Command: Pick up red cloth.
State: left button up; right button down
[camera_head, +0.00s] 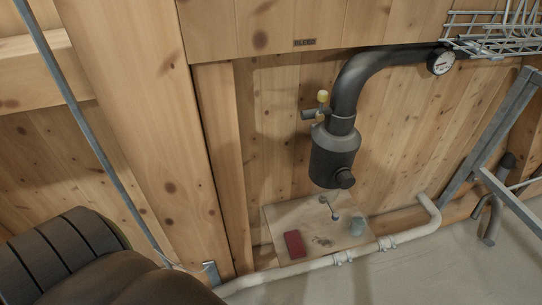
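The red cloth (294,244) is a small, dark red, roughly rectangular piece. It lies near the left front side of a pale wooden board (275,215) low against the wooden wall. Nothing covers it in this view. Neither of my grippers shows in the head view, so I cannot see whether they are open or shut.
A white pipe (305,267) runs along the front. A metal frame (495,145) stands right.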

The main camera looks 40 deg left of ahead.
aim_at(294, 243)
jog(key=j+u, duration=0.1)
jog(key=u, duration=0.25)
jog(key=j+u, duration=0.15)
jog(key=u, duration=0.2)
jog(key=k+j, duration=0.1)
jog(key=k, duration=0.45)
jog(key=k+j, duration=0.15)
jog(key=k, duration=0.35)
